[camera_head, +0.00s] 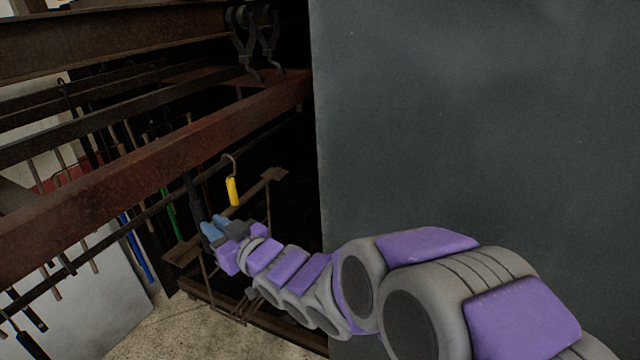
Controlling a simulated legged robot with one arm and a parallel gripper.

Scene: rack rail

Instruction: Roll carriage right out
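A yellow handle (232,191) hangs upright from a thin curved hook on a dark rod beneath the brown rail (150,165). A dark pair of hooked hangers (245,42) sits higher up at the back of the rail, near the grey panel. I cannot tell for certain which of these parts is the carriage. My gripper (214,229), with blue fingertips, is below and slightly left of the yellow handle and appears apart from it. Its two fingertips look close together, and their gap is too small to judge. Nothing is visibly held.
A large grey panel (470,130) fills the right side beside my arm. A dark rusty frame (272,176) stands behind and below my gripper. Several tools and rods hang along the left, including a blue one (137,250) and a green one (172,218). Bare floor (165,325) shows at lower left.

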